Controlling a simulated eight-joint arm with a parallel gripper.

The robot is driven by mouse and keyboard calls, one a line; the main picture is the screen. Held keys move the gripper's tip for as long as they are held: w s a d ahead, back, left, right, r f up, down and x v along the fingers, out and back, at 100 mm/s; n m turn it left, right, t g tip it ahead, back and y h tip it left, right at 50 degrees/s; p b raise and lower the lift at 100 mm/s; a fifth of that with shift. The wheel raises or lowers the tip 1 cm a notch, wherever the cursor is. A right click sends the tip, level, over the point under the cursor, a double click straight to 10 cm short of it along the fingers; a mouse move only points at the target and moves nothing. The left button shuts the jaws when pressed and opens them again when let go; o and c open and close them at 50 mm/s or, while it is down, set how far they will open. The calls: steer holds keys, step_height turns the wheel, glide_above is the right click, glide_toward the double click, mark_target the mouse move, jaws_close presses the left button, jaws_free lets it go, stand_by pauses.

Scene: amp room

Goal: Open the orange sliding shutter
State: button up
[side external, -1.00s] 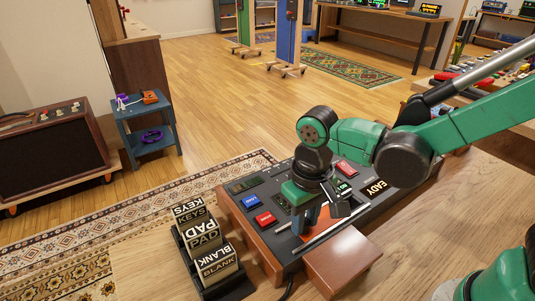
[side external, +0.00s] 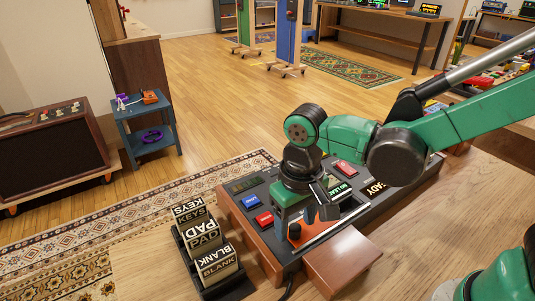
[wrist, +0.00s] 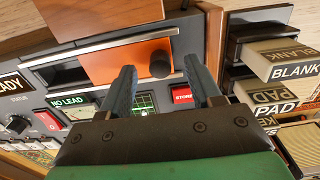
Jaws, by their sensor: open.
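The orange shutter (side external: 313,232) is a flat panel between two metal rails on the console (side external: 262,237). It bears a dark round knob (side external: 295,231). In the wrist view the shutter (wrist: 125,62) lies ahead of the fingers, with its knob (wrist: 160,66) near its right end. My gripper (wrist: 158,68) is open and empty; the knob appears between the fingertips in that picture. In the side view my gripper (side external: 298,214) is over the console near the knob. Whether a finger touches the knob cannot be told.
Blue (side external: 251,201) and red (side external: 265,219) buttons sit left of the shutter. A reddish wooden block (side external: 342,262) is at the console's front edge. A black rack of lettered blocks (side external: 207,243) stands to the left. A NO LEAD display (wrist: 70,101) is beside the lower rail.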

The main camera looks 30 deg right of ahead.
mark_target(297, 226)
steer(key=shift+r, duration=2.45)
steer(key=shift+d, duration=0.15)
steer(key=d+r+t, duration=0.2)
steer(key=d+t, duration=0.5)
steer(key=d, duration=0.4)
steer(key=shift+d, duration=0.35)
